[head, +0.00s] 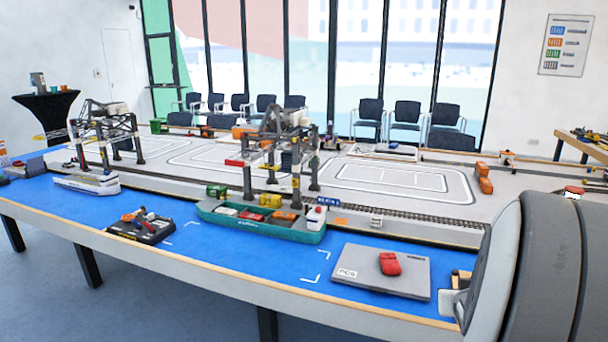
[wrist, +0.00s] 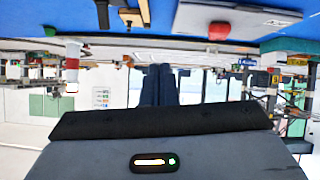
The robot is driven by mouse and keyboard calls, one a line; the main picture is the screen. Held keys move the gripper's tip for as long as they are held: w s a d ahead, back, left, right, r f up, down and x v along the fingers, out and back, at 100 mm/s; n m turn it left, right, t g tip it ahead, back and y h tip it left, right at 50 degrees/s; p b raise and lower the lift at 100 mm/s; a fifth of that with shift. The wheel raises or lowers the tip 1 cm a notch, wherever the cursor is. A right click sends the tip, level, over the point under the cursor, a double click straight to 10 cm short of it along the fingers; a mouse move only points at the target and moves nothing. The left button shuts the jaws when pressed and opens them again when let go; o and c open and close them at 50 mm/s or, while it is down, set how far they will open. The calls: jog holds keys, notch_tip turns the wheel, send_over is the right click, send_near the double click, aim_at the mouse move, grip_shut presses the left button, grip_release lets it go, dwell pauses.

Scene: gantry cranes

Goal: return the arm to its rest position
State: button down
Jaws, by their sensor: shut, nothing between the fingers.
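My gripper (wrist: 158,68) shows in the wrist view, which is upside down. Its two dark fingers are side by side and shut, with nothing between them. They stand out from the black bar of my gripper's body, clear of the table. In the head view a large grey and black part of my arm fills the lower right, and the fingers do not show there.
A blue-topped table (head: 260,262) bears two model gantry cranes (head: 278,150), a teal ship (head: 262,226) with containers and a rail track. A grey plate (head: 350,274) with a red object (head: 389,263) lies near my arm.

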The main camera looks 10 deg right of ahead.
jog(key=s+a+r+n+g+y+p, duration=0.1)
jog(key=a+r+g+y+p, duration=0.1)
jog(key=a, duration=0.7)
jog(key=s+a+r+n+g+y+p, duration=0.1)
jog(key=a+r+p, duration=0.15)
jog(key=a, duration=0.55)
jog(key=s+a+r+n+g+y, duration=0.1)
jog(key=s+a+g, duration=0.1)
jog(key=s+a, duration=0.2)
jog(key=s+a+r+n+g+y+p, duration=0.1)
jog(key=s+a, duration=0.3)
jog(key=a, duration=0.5)
jog(key=shift+s+a+r+n+g+y, duration=0.2)
jog(key=shift+s+r+n+g+y, duration=0.1)
jog(key=shift+r+n+g+y, duration=0.3)
jog(key=shift+d+f, duration=0.1)
jog(key=shift+f, duration=0.05)
